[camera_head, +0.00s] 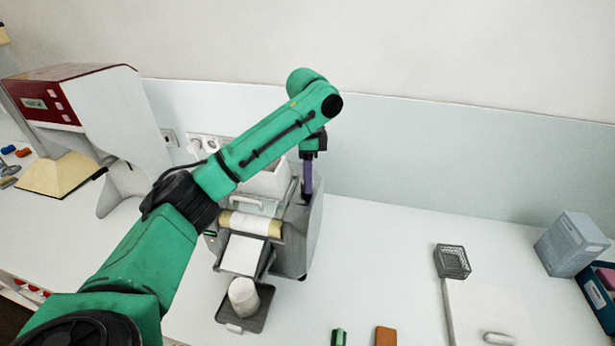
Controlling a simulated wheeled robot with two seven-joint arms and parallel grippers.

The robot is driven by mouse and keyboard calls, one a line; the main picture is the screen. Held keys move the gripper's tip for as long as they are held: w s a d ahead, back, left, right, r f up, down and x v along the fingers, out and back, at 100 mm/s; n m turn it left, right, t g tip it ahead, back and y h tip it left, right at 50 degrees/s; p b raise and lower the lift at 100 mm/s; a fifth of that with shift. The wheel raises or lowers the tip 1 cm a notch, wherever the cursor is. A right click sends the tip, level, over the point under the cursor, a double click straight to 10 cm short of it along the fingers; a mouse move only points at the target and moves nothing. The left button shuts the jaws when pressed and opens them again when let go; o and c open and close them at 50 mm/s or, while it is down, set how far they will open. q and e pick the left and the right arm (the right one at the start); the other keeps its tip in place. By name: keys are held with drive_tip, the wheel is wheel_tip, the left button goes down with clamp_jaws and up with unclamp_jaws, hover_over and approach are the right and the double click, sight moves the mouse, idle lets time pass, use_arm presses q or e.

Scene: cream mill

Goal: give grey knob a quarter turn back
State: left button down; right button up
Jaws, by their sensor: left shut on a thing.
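The grey mill (313,238) stands on the white counter, with a pale roller (250,223) across its front and a white sloping plate below. My left arm reaches over it from the left. My left gripper (306,194) points down at the top right of the mill, by its back edge, and is shut on the grey knob. The knob is small and largely hidden by the fingers, so its turn angle cannot be read. A white cup (243,297) is on the dark tray (260,318) in front of the mill. My right gripper is out of view.
A red and white machine (105,115) stands at the left. Wall sockets with a plug (196,146) are behind my arm. At the right are a black wire basket (453,262), a white board (490,310) and a grey-blue box (572,244).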

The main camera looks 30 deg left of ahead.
use_arm(q)
drive_tip(key=shift+n, duration=1.6)
drive_tip(key=shift+c, duration=2.3)
unclamp_jaws()
drive_tip(key=shift+r, duration=0.55)
wheel_tip(320, 180, up, 14)
drive_tip(key=shift+f, duration=0.25)
drive_tip(key=shift+f, duration=0.1)
